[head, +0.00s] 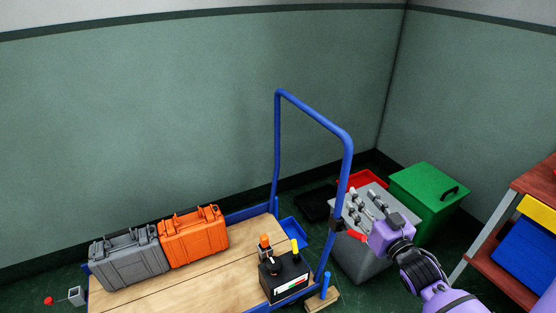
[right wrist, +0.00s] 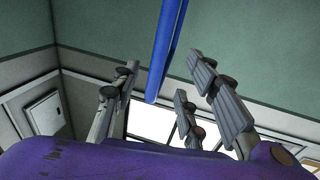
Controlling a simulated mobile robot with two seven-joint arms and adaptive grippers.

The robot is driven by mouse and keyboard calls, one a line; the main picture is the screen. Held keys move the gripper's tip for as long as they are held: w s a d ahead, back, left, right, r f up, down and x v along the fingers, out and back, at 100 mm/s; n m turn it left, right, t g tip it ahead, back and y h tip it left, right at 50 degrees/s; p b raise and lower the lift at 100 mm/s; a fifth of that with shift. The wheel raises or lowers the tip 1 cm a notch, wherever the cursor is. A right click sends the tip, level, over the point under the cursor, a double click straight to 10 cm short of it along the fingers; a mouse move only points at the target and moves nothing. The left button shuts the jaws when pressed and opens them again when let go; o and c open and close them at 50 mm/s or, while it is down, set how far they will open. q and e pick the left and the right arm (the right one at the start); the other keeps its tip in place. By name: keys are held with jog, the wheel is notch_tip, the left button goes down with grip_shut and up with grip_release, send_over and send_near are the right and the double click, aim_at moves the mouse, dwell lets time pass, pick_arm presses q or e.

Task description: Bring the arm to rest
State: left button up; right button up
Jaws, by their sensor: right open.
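My right arm, purple with black joints, comes in from the lower right of the head view. Its gripper (head: 362,203) is open, with grey fingers spread and nothing visible between them. In the head view it shows in front of a grey bin (head: 362,257), just right of the blue cart handle (head: 348,165). In the right wrist view the gripper (right wrist: 165,85) has its fingers apart. A blue bar (right wrist: 167,50) shows between them; I cannot tell how far off it is. My left gripper is not in view.
A wooden-topped cart (head: 190,270) carries a grey case (head: 130,258), an orange case (head: 194,237) and a black box (head: 285,278) with knobs. A green bin (head: 425,200) stands behind my right arm. A shelf (head: 497,270) with a blue bin (head: 527,257) is at the right.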

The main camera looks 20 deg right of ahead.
jog(key=shift+f, duration=0.1)
jog(key=s+a+f+n+g+y, duration=0.25)
jog(key=s+a+f+g, duration=0.25)
jog(key=s+a+f, duration=1)
jog(key=s+a+f+g, duration=0.35)
jog(key=s+a, duration=0.35)
jog(key=s, duration=0.5)
jog(key=s+a+f+g, duration=0.2)
jog(key=s+a+f, duration=0.4)
jog(key=s, duration=0.6)
pick_arm(q)
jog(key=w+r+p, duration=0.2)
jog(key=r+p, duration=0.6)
jog(key=p, duration=0.1)
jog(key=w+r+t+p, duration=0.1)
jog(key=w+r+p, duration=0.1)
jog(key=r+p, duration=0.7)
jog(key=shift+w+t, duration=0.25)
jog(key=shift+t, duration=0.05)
pick_arm(e)
jog(key=w+r, duration=0.2)
jog(key=r, duration=0.7)
jog(key=w+r+t, duration=0.1)
jog(key=r, duration=0.8)
jog(key=shift+w+y, duration=0.35)
jog(key=shift+w, duration=0.05)
